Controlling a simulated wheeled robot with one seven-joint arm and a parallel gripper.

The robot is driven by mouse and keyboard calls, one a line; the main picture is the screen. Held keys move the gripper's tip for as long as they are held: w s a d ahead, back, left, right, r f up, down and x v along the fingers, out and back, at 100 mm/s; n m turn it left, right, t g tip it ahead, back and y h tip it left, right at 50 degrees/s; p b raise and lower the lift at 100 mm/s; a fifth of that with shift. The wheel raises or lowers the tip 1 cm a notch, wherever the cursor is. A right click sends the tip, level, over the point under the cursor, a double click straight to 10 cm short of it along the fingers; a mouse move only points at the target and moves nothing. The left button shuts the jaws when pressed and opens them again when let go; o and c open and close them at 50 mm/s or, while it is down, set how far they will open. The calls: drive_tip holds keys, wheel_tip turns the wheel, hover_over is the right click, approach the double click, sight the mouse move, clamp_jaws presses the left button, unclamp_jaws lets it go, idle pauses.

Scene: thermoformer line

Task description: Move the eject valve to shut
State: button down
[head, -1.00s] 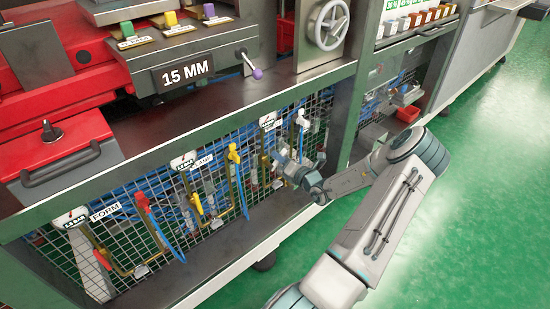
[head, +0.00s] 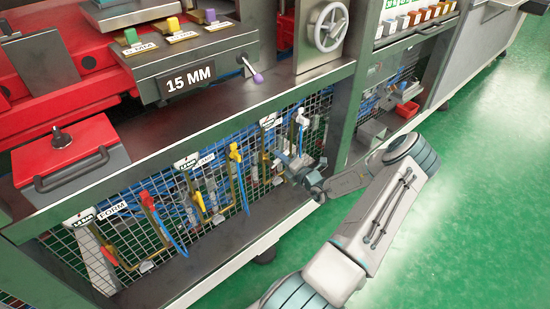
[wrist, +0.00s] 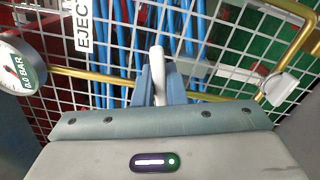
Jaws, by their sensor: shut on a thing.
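The eject valve's white lever (wrist: 157,66) stands roughly upright in the middle of the wrist view, in front of the mesh. My gripper (wrist: 160,85) is shut on this lever, with a blue-grey finger on each side of it. A white EJECT label (wrist: 82,25) hangs above left, and a gauge (wrist: 18,66) reading 0.0 BAR is at the left edge. In the head view my gripper (head: 284,160) is at the mesh below the eject gauge (head: 268,120). There the gripper hides the lever, and its exact angle cannot be told.
A white-topped fitting (head: 302,119) with a blue hose stands just above right of my gripper. Yellow (head: 235,152) and red (head: 146,199) handles are on the mesh further left. A brass pipe (wrist: 298,45) rises at right in the wrist view. Green floor (head: 470,200) is open at right.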

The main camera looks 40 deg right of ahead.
drive_tip(key=m, duration=0.1)
drive_tip(key=f+m+p, duration=0.1)
drive_tip(key=shift+d+m, duration=0.1)
drive_tip(key=shift+m, duration=0.3)
drive_tip(key=c, duration=1.4)
unclamp_jaws()
drive_tip(key=s+d+p, duration=0.1)
drive_tip(key=s, duration=1.2)
drive_tip(key=shift+s+p, duration=0.4)
